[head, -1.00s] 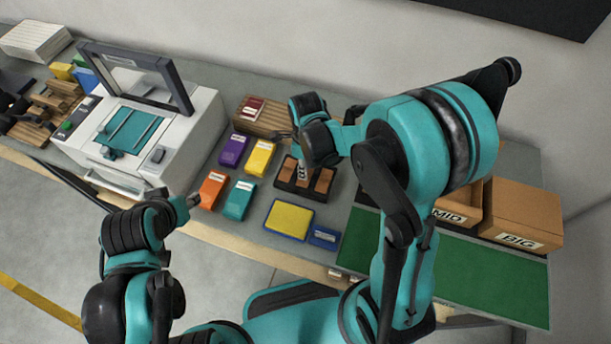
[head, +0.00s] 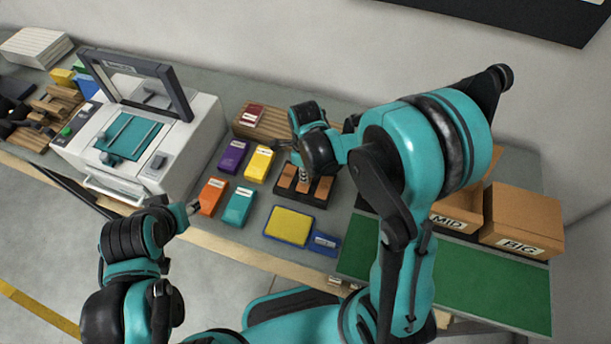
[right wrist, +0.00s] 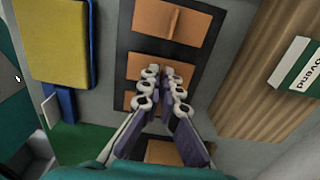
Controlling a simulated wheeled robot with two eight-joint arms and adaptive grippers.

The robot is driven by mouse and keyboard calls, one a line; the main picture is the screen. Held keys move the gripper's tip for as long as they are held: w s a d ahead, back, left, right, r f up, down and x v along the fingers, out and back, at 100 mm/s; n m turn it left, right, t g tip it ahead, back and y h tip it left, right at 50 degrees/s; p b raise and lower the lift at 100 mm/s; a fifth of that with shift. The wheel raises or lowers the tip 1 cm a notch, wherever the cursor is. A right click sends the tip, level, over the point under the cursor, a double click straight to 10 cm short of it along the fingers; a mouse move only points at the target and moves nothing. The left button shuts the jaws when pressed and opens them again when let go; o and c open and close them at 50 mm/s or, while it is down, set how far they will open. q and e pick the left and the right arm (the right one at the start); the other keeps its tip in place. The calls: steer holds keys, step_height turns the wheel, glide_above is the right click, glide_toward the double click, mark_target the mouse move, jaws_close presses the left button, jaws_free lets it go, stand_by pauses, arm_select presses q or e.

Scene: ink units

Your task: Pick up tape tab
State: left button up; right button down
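The tape tabs are brown-orange pieces in a black tray (head: 283,189). In the right wrist view, one tab with a thin raised fin (right wrist: 170,22) lies clear of my fingers, at the top of the tray. My right gripper (head: 303,176) points down over the tray. In the wrist view its fingertips (right wrist: 165,76) are a small gap apart, over a middle tab (right wrist: 147,66). The fingers partly hide this tab, and contact is unclear. Another tab (right wrist: 164,152) shows between the finger bases. My left gripper (head: 194,207) is near the table's front edge; its finger gap is unclear.
A yellow pad (head: 288,226) and a blue piece (head: 325,243) lie in front of the tray. Purple (head: 233,156), yellow (head: 260,163), orange (head: 212,197) and teal (head: 237,207) packs lie left. A white press (head: 190,150) stands further left, cardboard boxes (head: 522,216) right.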

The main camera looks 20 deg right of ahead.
step_height(320, 180, up, 4)
steer(key=shift+r+p, duration=0.15)
steer(key=shift+p, duration=0.65)
steer(key=s+d+r+p, duration=0.3)
steer(key=s+d+r, duration=0.3)
steer(key=s, duration=0.3)
steer(key=shift+s+d+r, duration=0.2)
steer(key=shift+s+d, duration=0.05)
steer(key=shift+d, duration=0.2)
